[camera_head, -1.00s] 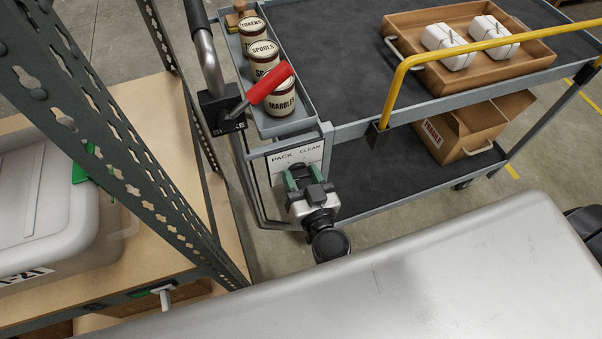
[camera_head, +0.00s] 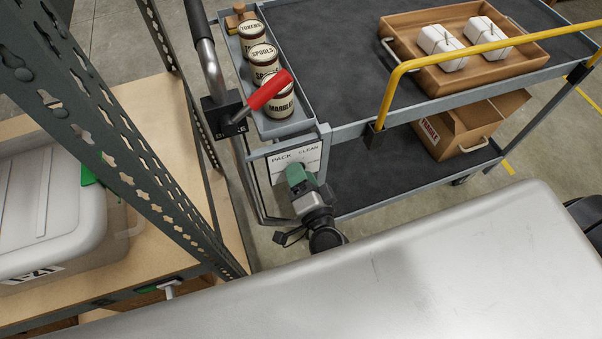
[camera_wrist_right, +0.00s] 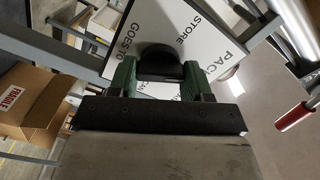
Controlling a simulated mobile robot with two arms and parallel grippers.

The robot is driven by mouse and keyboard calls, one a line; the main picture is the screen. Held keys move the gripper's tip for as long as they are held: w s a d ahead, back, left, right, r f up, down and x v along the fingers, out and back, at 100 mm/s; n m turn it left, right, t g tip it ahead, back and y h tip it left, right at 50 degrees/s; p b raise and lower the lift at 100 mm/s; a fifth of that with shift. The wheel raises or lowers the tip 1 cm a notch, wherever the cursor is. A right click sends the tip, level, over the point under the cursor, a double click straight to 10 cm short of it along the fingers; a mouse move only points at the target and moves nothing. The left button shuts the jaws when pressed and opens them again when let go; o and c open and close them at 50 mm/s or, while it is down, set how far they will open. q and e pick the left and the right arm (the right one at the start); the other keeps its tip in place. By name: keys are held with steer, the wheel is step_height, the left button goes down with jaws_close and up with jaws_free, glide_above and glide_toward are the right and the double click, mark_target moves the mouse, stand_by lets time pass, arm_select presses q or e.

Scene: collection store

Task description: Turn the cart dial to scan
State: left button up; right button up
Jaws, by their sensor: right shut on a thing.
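The dial's white label plate (camera_head: 297,160) is on the end of the cart (camera_head: 329,137), with PACK and CLEAN readable in the head view. My right gripper (camera_head: 297,173) is at the plate, its green jaws turned edge-on and covering the dial. In the right wrist view, the dark round dial (camera_wrist_right: 159,58) sits between the two green jaws of my right gripper (camera_wrist_right: 158,76), which is shut on it. I cannot see where the dial points. My left gripper is not in view.
A red-handled lever (camera_head: 268,90) sticks out above the plate, by the cart's push handle. Labelled tins (camera_head: 264,58) stand in the side tray. A yellow rail (camera_head: 440,60) crosses the cart side. A metal shelf post (camera_head: 110,130) stands close on the left.

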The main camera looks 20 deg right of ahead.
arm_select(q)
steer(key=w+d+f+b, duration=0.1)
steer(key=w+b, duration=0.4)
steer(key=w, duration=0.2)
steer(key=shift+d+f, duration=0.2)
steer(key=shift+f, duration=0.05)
arm_select(e)
steer(key=shift+a+f+m, duration=0.1)
steer(key=shift+f+m, duration=0.1)
steer(key=shift+m, duration=5.7)
steer(key=shift+a+f+m, duration=0.1)
steer(key=shift+f+m, duration=0.05)
steer(key=shift+m, duration=5.75)
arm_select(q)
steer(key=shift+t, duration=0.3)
arm_select(e)
steer(key=o, duration=0.9)
steer(key=shift+r, duration=0.1)
